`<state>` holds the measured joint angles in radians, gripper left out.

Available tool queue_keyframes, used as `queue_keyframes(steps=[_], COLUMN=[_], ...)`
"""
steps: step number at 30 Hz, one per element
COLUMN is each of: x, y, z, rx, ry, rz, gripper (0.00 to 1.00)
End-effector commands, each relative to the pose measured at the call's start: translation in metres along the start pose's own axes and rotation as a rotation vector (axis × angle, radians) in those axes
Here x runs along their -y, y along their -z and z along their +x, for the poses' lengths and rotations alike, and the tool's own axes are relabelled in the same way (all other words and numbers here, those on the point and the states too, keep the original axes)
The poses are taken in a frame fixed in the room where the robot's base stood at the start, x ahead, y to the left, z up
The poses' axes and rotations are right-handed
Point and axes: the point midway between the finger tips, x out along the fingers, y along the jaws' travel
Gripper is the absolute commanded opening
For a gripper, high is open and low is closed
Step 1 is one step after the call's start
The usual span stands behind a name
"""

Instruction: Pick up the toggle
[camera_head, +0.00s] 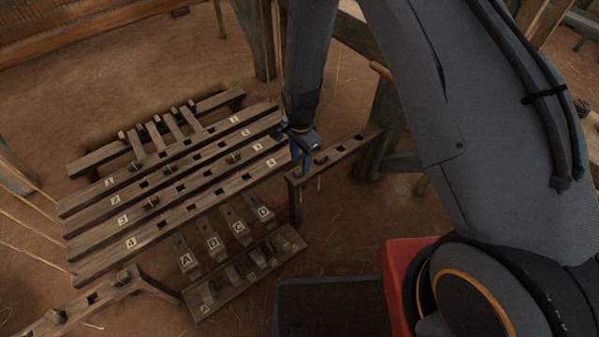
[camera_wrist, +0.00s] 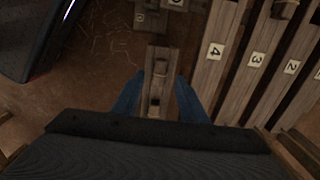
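My gripper (camera_head: 302,160) points down over the near end of a short slotted wooden rail (camera_head: 355,146) in the head view. In the wrist view its two blue fingers (camera_wrist: 159,92) are apart, one on each side of the same rail (camera_wrist: 158,52), with nothing clearly held between them. A small wooden toggle (camera_head: 320,158) sits on this rail beside the fingers. In the wrist view a small peg-like piece (camera_wrist: 160,67) shows on the rail between or just beyond the fingertips; I cannot tell whether it is the same toggle. My wrist hides part of the rail.
Several long slotted bars (camera_head: 180,187) with number labels and small pegs lie to the left. Short pieces marked A to D (camera_head: 213,242) and a slotted wooden tray (camera_head: 280,243) are below. A dark flat box (camera_head: 330,300) lies at the bottom. Wooden posts (camera_head: 385,115) stand behind the rail.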

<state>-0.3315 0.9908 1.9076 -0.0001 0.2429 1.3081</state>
Motion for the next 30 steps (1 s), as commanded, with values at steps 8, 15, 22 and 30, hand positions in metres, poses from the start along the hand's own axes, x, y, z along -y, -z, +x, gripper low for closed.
queue_keyframes(steps=[8,15,22,30], x=[-0.001,-0.001,-0.001,-0.001], y=[-0.001,-0.001,-0.001,-0.001], z=[0.029,0.028,0.028,0.021], rx=[0.0,0.0,0.0,0.0], ry=[0.0,0.0,0.0,0.001], rz=[0.0,0.0,0.0,0.0], gripper=[0.39,0.24,0.0,0.0])
